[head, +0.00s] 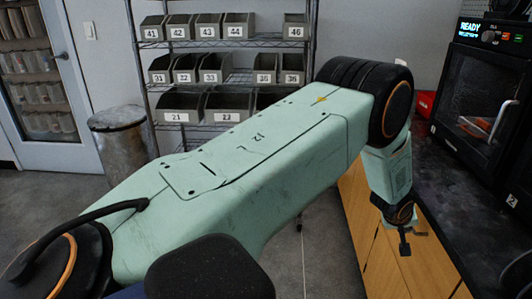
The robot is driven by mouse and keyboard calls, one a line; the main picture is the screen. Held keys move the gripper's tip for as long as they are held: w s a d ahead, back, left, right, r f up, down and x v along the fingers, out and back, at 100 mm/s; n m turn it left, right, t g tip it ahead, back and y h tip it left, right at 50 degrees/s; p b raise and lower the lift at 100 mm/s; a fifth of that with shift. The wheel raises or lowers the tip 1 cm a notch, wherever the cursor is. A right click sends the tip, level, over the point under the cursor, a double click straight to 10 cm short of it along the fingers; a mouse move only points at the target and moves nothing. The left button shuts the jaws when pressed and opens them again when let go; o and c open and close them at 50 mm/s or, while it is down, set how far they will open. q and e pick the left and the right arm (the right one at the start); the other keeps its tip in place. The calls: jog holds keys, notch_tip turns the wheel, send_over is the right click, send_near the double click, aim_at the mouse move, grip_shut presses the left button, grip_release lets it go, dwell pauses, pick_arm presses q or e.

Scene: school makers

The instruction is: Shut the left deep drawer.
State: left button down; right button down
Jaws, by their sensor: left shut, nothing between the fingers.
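Wooden cabinet fronts (388,265) run below the dark countertop at the right. Dark seams divide them. I cannot tell which front is the left deep drawer or how far it stands out, since my left arm covers part of the cabinet. My left gripper (405,246) is small and dark at the end of the pale green arm. It points down in front of the wooden fronts, shut and empty. I cannot tell whether it touches the wood. My right gripper is not in view.
A dark countertop (440,205) carries a black machine (485,95) with a lit "READY" display. A wire shelf (228,75) with numbered bins stands at the back. A metal bin (122,145) stands beside the glazed door (45,85). Grey floor (320,260) is open left of the cabinet.

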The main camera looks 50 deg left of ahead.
pick_arm(q)
jog(key=shift+w+d, duration=0.3)
jog(key=shift+d, duration=0.05)
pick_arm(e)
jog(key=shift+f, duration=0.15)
pick_arm(q)
jog(key=shift+r, duration=0.1)
dwell(0.4)
